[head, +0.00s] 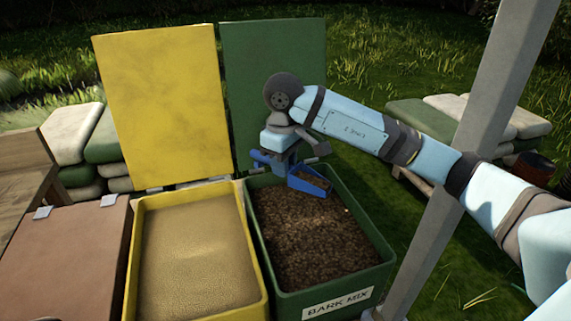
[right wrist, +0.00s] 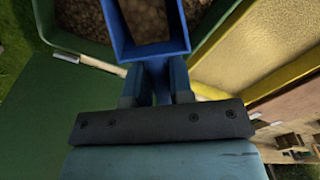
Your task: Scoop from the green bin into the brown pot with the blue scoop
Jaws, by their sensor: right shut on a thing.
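The green bin (head: 385,262), labelled BARK MIX, stands open and holds dark brown bark. My right gripper (head: 284,163) is over the bin's far part, shut on the handle of the blue scoop (head: 306,187). The scoop is just above or at the bark; I cannot tell if it touches. Brown bark shows inside the scoop, also in the right wrist view (right wrist: 117,35). A dark reddish-brown rounded thing (head: 535,168) at the right edge may be the brown pot; my right arm partly hides it. My left gripper is not in view.
A yellow bin (head: 262,300) of tan grain stands left of the green one. The yellow lid (head: 165,100) and green lid (head: 250,85) stand raised behind. A closed brown bin (head: 70,250) is at left. A grey post (head: 470,130) rises at right. Stacked sacks (head: 75,135) lie behind.

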